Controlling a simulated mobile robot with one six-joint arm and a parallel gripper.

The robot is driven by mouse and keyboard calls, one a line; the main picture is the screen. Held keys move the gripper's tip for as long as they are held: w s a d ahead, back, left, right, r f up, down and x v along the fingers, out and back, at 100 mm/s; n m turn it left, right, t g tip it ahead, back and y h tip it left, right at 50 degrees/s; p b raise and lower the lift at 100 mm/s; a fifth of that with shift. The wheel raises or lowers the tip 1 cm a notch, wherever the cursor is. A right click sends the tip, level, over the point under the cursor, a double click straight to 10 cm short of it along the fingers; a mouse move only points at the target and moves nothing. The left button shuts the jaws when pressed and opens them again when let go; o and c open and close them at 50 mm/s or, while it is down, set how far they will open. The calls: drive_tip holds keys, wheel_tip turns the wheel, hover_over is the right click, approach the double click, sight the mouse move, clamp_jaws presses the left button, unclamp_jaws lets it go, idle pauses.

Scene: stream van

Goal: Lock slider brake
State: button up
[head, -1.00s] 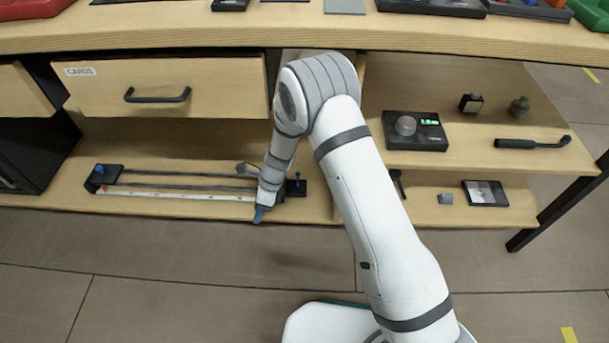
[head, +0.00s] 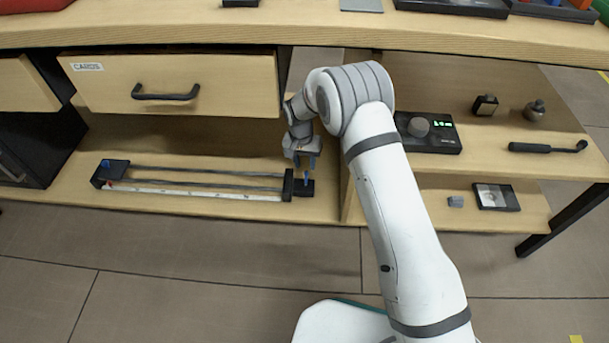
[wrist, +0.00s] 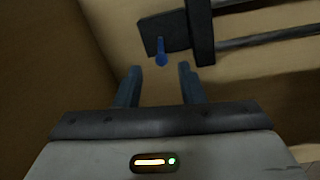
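The slider lies on the lower shelf, with two dark rails (head: 200,172) between a left end block (head: 106,172) and a black right end block (head: 288,186). A dark plate juts out from the right end block; it shows in the wrist view (wrist: 178,22). A small blue lever (wrist: 161,52), which looks like the brake, stands on this plate. My gripper (head: 305,170) hangs above the slider's right end. In the wrist view my gripper (wrist: 158,76) is open, its two fingers apart and empty. The lever lies just beyond the fingertips, roughly between them, with no visible contact.
A white ruled strip (head: 195,193) runs along the slider's front. A drawer labelled CARDS (head: 180,82) sits above it. A shelf divider (head: 352,195) stands just right of my gripper. A dial box (head: 428,131) sits on the right shelf. The floor in front is clear.

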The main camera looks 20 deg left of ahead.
sight(306, 174)
drive_tip(key=f+b, duration=0.2)
drive_tip(key=f, duration=0.4)
drive_tip(key=shift+d+f, duration=0.2)
drive_tip(key=shift+s, duration=0.1)
clamp_jaws()
